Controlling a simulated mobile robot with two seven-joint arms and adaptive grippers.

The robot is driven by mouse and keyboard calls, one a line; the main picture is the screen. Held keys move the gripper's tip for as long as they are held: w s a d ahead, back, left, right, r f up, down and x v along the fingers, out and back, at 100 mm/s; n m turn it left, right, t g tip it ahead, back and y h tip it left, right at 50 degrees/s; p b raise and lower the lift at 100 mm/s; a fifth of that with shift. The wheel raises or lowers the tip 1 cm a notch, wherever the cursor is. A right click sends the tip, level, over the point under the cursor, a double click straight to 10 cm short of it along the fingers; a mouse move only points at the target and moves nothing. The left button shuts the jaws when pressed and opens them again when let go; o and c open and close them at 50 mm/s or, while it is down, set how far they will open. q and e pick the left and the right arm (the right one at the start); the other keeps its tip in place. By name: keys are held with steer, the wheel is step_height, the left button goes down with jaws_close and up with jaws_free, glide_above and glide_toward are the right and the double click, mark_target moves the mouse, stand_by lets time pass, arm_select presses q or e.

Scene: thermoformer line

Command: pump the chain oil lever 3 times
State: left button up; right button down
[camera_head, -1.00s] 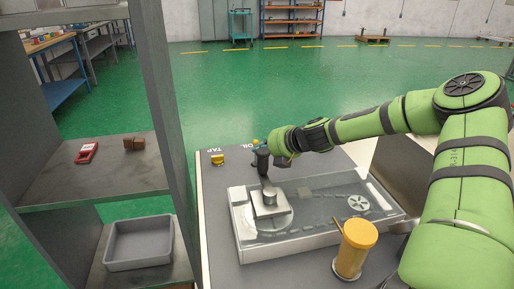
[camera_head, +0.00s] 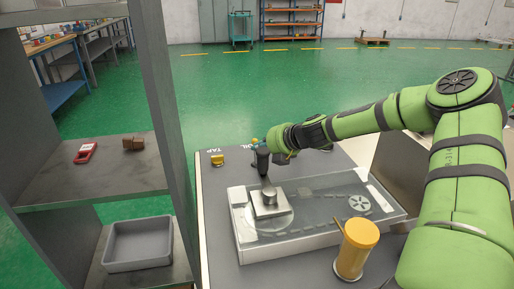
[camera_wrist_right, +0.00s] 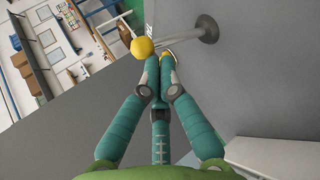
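The chain oil lever has a yellow ball knob (camera_wrist_right: 142,47) in the right wrist view, beside the fingertips, with grey rods and a round grey base (camera_wrist_right: 207,28) behind. In the head view a small yellow knob (camera_head: 255,141) shows by the OIL lettering, partly behind my right gripper (camera_head: 263,162). In the right wrist view my right gripper's teal fingers (camera_wrist_right: 160,64) are closed together at the tips. The ball sits next to them, not clearly between them. A second yellow bit shows behind the tips. Whether they touch the lever is hard to tell. My left gripper is not in view.
A clear-covered metal fixture (camera_head: 315,240) lies on the grey table below the gripper. A yellow-lidded pot (camera_head: 358,235) stands at the front. A yellow knob (camera_head: 217,160) is by the TAP lettering. A shelf with a grey bin (camera_head: 138,244) stands left.

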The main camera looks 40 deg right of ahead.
steer(key=shift+w+d+b, duration=0.3)
steer(key=shift+w, duration=0.1)
stand_by(0.3)
stand_by(0.6)
steer(key=shift+s+a, duration=0.15)
steer(key=shift+s, duration=0.05)
steer(key=shift+s+a+p, duration=0.5)
steer(key=shift+s+p, duration=0.15)
steer(key=shift+p, duration=0.15)
steer(key=shift+s+a+r+p, duration=0.1)
steer(key=shift+s+a+p, duration=0.05)
steer(key=shift+s+p, duration=0.35)
steer(key=shift+s+a+p, duration=0.25)
steer(key=shift+p, duration=0.05)
steer(key=shift+s+a, duration=0.1)
steer(key=shift+s, duration=0.05)
